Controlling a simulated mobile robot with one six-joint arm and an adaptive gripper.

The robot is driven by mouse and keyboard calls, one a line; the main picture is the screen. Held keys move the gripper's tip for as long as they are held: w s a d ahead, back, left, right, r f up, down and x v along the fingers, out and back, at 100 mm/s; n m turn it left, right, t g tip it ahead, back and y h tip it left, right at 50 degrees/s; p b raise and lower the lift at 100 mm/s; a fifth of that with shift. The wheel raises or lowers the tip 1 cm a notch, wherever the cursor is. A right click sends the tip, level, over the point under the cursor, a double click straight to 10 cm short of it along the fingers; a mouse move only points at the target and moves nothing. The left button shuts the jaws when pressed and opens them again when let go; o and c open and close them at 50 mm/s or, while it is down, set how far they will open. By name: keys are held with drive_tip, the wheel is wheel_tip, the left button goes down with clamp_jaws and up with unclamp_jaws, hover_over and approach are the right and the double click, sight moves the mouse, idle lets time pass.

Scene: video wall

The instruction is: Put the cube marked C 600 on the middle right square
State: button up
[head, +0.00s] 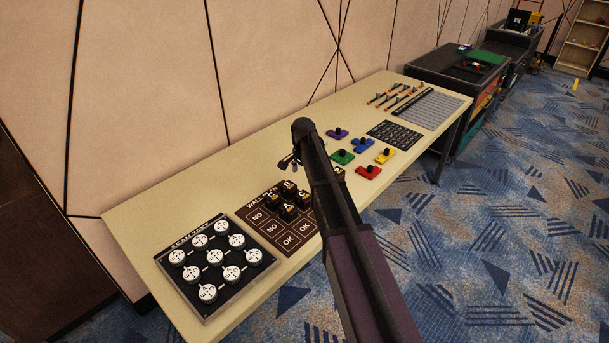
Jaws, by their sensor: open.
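The dark board (272,242) with a "WALL" title and squares marked NO and OK lies on the table. Several dark cubes with pale letters stand close together on its upper and middle part. One cube (273,197) seems to show a C, but its number is too small to read. Another cube (288,209) seems to show an A. Another dark cube (339,172) shows partly beside my arm. The middle right square is hidden by the cubes and my arm. My gripper (288,162) is open, beyond the cubes and above the table; it holds nothing that I can see.
The long cream table (205,178) also holds a black tray of white round pieces (214,256), coloured blocks with knobs (362,145), a dark grid panel (395,134) and a grey ruled panel (430,108). The wall stands behind. The table's back left is clear.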

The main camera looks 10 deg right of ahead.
drive_tip(key=shift+r+p, duration=0.7)
drive_tip(key=shift+r, duration=0.3)
drive_tip(key=shift+s, duration=0.1)
drive_tip(key=s+n, duration=1)
drive_tip(key=s, duration=1.9)
drive_tip(key=shift+d+n, duration=0.25)
drive_tip(key=shift+n, duration=0.15)
